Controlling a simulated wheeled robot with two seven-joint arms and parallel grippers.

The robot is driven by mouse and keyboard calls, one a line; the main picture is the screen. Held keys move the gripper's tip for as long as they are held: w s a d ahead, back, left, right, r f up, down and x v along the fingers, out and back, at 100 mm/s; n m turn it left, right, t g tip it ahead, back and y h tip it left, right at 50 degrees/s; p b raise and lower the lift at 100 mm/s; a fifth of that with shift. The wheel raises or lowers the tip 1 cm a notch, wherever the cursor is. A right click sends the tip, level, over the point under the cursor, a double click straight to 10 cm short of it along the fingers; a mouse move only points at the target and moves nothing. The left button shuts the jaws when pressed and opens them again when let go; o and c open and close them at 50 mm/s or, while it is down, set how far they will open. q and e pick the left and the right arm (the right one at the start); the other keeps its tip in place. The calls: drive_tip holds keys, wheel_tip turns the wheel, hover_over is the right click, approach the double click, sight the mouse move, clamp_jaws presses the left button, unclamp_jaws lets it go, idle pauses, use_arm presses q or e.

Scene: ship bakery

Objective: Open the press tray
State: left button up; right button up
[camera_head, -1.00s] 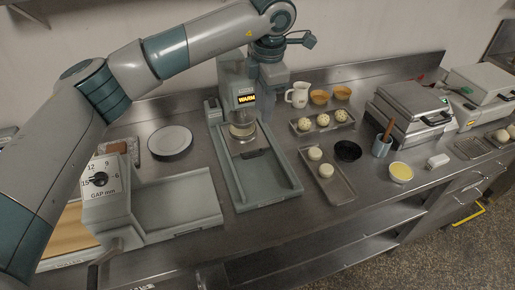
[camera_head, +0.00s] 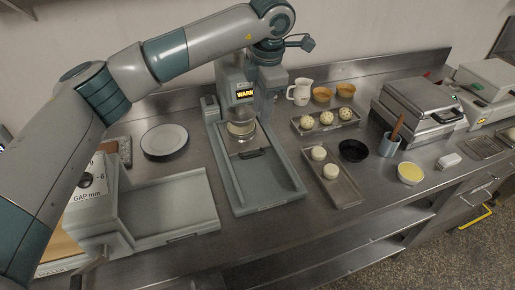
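The press (camera_head: 236,76) stands at the back of the counter with a lit "WARM" display. A round pale piece (camera_head: 240,128) sits under the press head. My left arm reaches over from the left. Its gripper (camera_head: 263,108) points down beside the right of the press head, above the tray's back part. Its fingers are hard to make out, so I cannot tell whether they are open or touch anything. My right gripper is not in view.
A dial machine with a grey tray (camera_head: 170,208) stands left. A plate (camera_head: 165,140) lies behind it. The counter's front strip is clear.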

sight(257, 154)
use_arm(q)
drive_tip(key=w+f+p, duration=0.1)
drive_tip(key=f+p, duration=0.1)
drive_tip(key=f, duration=0.3)
drive_tip(key=f+p, duration=0.2)
drive_tip(key=f, duration=0.3)
drive_tip(key=w+a+f+p, duration=0.1)
drive_tip(key=f+p, duration=0.1)
drive_tip(key=f, duration=0.3)
drive_tip(key=shift+w+f, duration=0.25)
drive_tip(key=shift+w, duration=0.05)
drive_tip(key=shift+w+f, duration=0.1)
drive_tip(key=shift+f, duration=0.65)
clamp_jaws()
